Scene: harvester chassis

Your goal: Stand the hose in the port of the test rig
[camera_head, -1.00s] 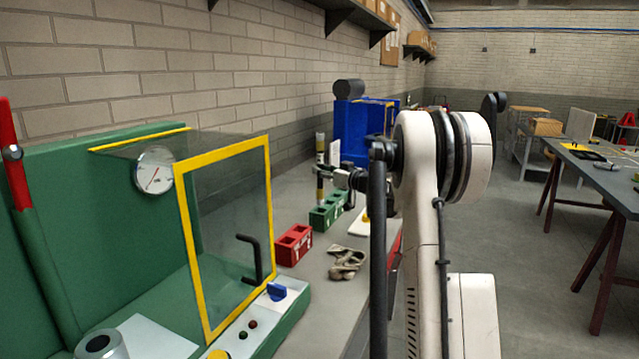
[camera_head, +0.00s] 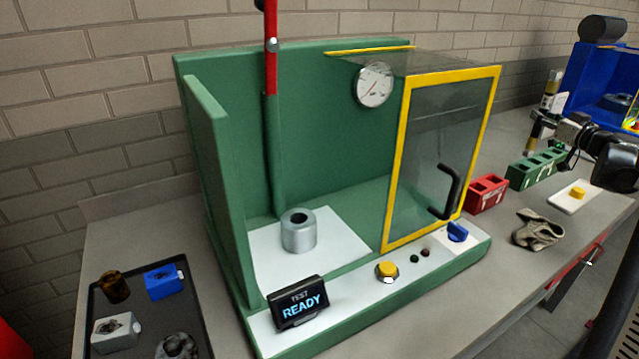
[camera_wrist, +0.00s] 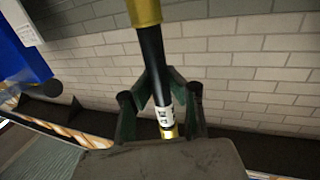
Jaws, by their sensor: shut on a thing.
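The hose (camera_head: 550,88) is a dark tube with gold ends and a white label. My gripper (camera_head: 545,120) is shut on it and holds it roughly upright at the far right of the head view, beyond the green holders. In the wrist view the hose (camera_wrist: 152,62) passes between the fingers of my gripper (camera_wrist: 162,106), with one gold end at the top and the other below. The green test rig (camera_head: 225,190) stands mid-view. Its port, a silver cylinder (camera_head: 298,236) with a dark hole on top, stands empty on the pale plate, well left of my gripper.
The rig's yellow-framed clear door (camera_head: 392,170) stands right of the port, and a red lever (camera_head: 271,50) rises behind it. A TEST READY display (camera_head: 298,303) sits in front.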

